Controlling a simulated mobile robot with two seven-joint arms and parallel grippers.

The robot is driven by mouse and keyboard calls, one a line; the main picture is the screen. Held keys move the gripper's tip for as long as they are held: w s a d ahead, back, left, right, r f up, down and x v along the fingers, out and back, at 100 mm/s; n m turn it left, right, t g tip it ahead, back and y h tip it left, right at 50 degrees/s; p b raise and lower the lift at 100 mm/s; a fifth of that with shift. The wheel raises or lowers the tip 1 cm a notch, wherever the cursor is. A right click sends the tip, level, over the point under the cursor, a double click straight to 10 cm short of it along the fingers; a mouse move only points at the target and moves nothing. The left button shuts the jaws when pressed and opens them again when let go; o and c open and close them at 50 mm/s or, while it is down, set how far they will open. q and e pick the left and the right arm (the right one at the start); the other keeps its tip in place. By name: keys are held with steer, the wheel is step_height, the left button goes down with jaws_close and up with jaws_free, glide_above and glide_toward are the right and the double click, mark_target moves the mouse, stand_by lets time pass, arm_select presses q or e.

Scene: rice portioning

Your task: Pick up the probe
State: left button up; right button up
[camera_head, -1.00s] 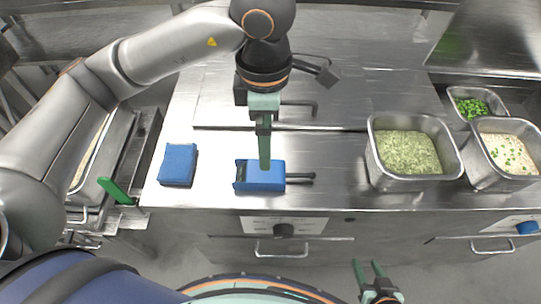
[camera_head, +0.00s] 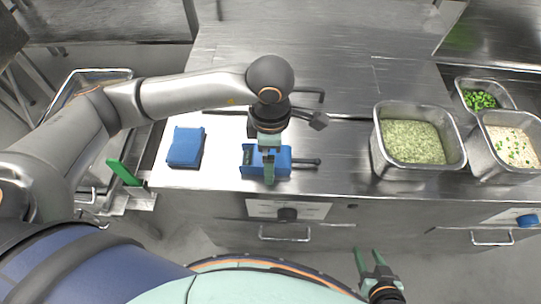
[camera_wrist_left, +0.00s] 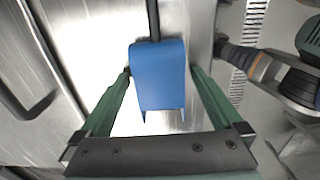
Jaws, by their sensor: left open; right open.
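The probe appears to be the blue body (camera_head: 280,157) with a thin dark rod (camera_head: 307,162) sticking out to the right; it lies on the steel counter. In the left wrist view, the blue body (camera_wrist_left: 158,72) shows with its rod (camera_wrist_left: 153,20) pointing up the picture. My left gripper (camera_head: 269,168) is open over the blue body, one green finger on each side of it in the left wrist view (camera_wrist_left: 162,72). Small gaps show between the fingers and the body. My right gripper (camera_head: 368,255) is open and empty, low in front of the counter.
Steel pans of greenish rice (camera_head: 376,155), peas (camera_head: 459,88) and pale grain (camera_head: 481,150) stand at the right. A green handle (camera_head: 124,173) is at the counter's left edge. Counter between probe and pans is clear.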

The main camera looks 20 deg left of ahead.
arm_select(q)
steer(key=c, duration=1.4)
